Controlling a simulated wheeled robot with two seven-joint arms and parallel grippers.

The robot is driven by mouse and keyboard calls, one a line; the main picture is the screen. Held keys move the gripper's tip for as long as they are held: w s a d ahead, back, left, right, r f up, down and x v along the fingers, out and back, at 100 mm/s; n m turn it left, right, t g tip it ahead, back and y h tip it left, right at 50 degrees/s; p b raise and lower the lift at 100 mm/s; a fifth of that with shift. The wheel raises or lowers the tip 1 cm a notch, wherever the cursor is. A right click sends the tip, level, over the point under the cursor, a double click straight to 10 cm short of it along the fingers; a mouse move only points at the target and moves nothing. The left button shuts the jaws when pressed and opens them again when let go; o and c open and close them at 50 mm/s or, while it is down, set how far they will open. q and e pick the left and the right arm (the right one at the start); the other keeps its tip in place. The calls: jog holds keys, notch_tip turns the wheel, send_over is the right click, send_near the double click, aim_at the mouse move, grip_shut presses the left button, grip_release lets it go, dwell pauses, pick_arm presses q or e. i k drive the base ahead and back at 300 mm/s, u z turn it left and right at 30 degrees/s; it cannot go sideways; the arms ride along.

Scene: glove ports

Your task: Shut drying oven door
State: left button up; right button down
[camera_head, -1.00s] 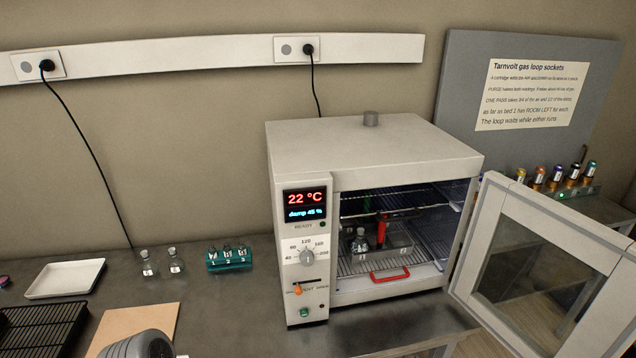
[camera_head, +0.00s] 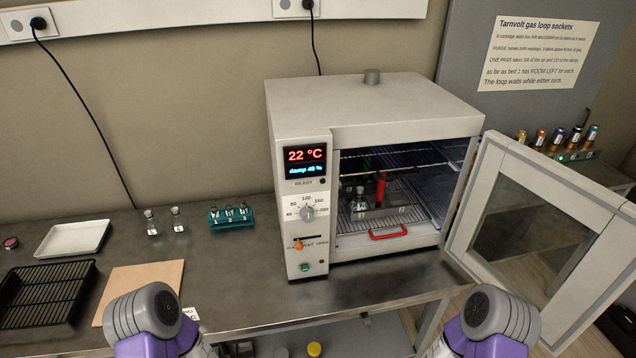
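The drying oven (camera_head: 378,112) is a white box on the grey bench, its display reading 22 °C and damp 45 %. Its framed glass door (camera_head: 543,225) stands wide open, swung out to the right past the bench edge. Inside, a tray with a red handle (camera_head: 389,233) holds a small glass flask (camera_head: 359,201) and a red-topped item (camera_head: 381,187) on a wire shelf. Two of my purple and grey arm parts show at the bottom of the view, one left of the oven and one just left of the door. Neither gripper is visible.
A white tray (camera_head: 73,239), a black rack (camera_head: 42,294), a brown board (camera_head: 137,285), small flasks (camera_head: 177,219) and a teal vial rack (camera_head: 230,216) lie left of the oven. Several coloured cartridges (camera_head: 557,140) stand behind the door. The bench in front of the oven is clear.

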aim_at(608, 268)
jog(key=k, duration=0.5)
jog(key=z, duration=2.65)
jog(key=i, duration=3.5)
jog(key=u, duration=4.05)
jog(key=i, duration=0.95)
